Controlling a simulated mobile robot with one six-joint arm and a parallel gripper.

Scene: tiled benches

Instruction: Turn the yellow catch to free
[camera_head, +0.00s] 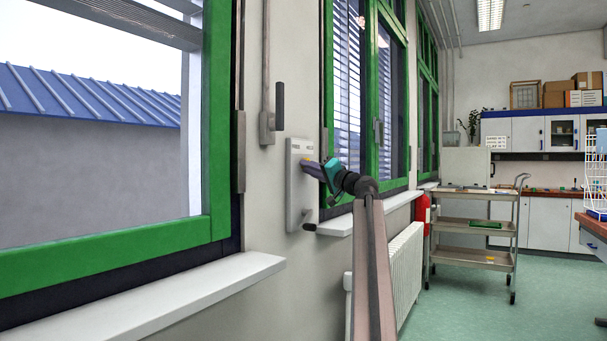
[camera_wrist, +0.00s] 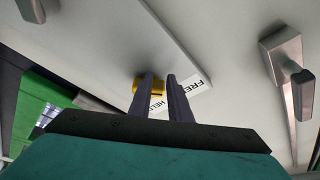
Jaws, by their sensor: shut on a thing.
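The yellow catch (camera_wrist: 150,88) sits on a pale grey wall plate (camera_head: 296,200), between and behind my fingertips in the wrist view. The plate's label (camera_wrist: 186,85) carries the word FREE and a partly covered word that looks like HELD. In the head view, FREE is at the plate's upper left and the other word at its upper right. My gripper (camera_wrist: 161,82) reaches the plate and is shut on the catch, with its two dark fingers either side of it. The fingers hide part of the catch, so I cannot tell which word it points to.
A grey lever handle (camera_head: 268,125) is on the wall just left of the plate; it also shows in the wrist view (camera_wrist: 285,60). Another small handle (camera_head: 309,226) is at the plate's lower end. A white sill (camera_head: 150,295), a radiator (camera_head: 402,265) and a trolley (camera_head: 470,225) stand around.

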